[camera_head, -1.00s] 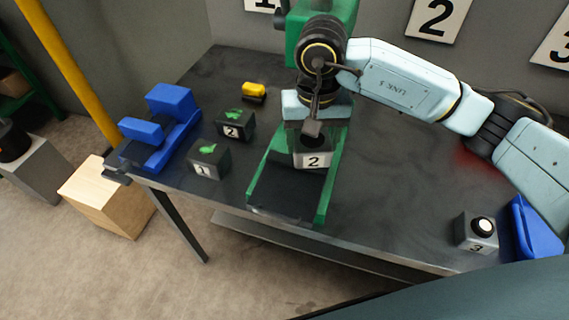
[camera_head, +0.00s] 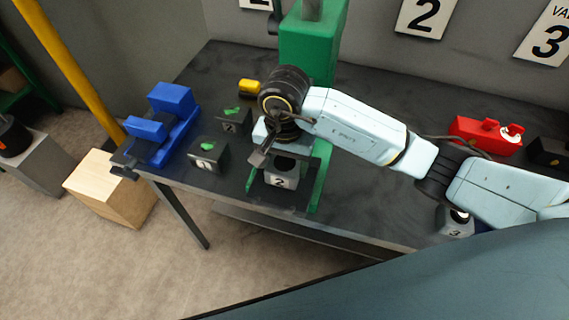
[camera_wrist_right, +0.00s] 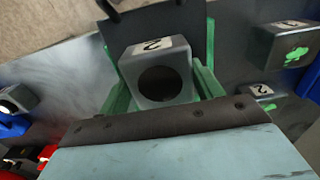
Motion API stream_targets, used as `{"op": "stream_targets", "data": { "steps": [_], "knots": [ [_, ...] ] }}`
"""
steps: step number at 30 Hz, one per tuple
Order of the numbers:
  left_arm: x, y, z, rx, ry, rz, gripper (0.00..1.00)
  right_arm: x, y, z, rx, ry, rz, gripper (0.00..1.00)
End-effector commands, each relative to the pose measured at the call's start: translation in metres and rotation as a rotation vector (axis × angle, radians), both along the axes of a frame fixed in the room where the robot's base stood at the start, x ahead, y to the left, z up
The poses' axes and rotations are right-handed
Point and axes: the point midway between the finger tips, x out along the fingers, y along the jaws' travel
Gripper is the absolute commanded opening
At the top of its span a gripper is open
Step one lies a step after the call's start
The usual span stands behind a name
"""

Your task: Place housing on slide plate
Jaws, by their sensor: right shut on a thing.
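The housing is a grey block with a round hole and a "2" label (camera_head: 281,173). In the right wrist view the housing (camera_wrist_right: 150,53) shows its open hole beside the gripper's dark edge. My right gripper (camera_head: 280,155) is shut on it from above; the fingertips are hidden. The slide plate (camera_head: 293,196) is the dark plate between the green rails of the press; it also shows in the right wrist view (camera_wrist_right: 158,22). The housing is over the plate, between the rails. I cannot tell whether it touches the plate. My left gripper is out of view.
Black blocks with green marks, labelled 1 (camera_head: 209,156) and 2 (camera_head: 234,121), stand left of the rails. A blue fixture (camera_head: 160,128) is at the left table end. A red fixture (camera_head: 484,135) and a grey block labelled 3 (camera_head: 454,225) are at right. The green press column (camera_head: 312,50) rises behind.

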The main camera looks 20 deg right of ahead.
Motion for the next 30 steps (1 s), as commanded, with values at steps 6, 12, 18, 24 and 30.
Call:
{"op": "stream_targets", "data": {
  "steps": [6, 12, 18, 24, 30],
  "knots": [
    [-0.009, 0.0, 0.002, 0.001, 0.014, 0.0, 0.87, 0.001, 0.001, -0.014, 0.003, -0.004, 0.001, 0.13],
    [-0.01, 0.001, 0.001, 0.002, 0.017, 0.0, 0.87, 0.001, 0.001, -0.014, 0.002, -0.004, 0.002, 0.13],
    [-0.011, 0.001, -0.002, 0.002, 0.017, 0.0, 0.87, 0.0, 0.0, -0.019, 0.0, -0.001, 0.001, 0.72],
    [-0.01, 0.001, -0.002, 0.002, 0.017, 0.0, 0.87, 0.0, 0.0, -0.018, 0.0, -0.001, 0.001, 0.87],
    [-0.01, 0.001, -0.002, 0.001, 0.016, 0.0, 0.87, 0.0, 0.0, -0.018, 0.0, -0.001, 0.001, 0.87]
  ]
}}
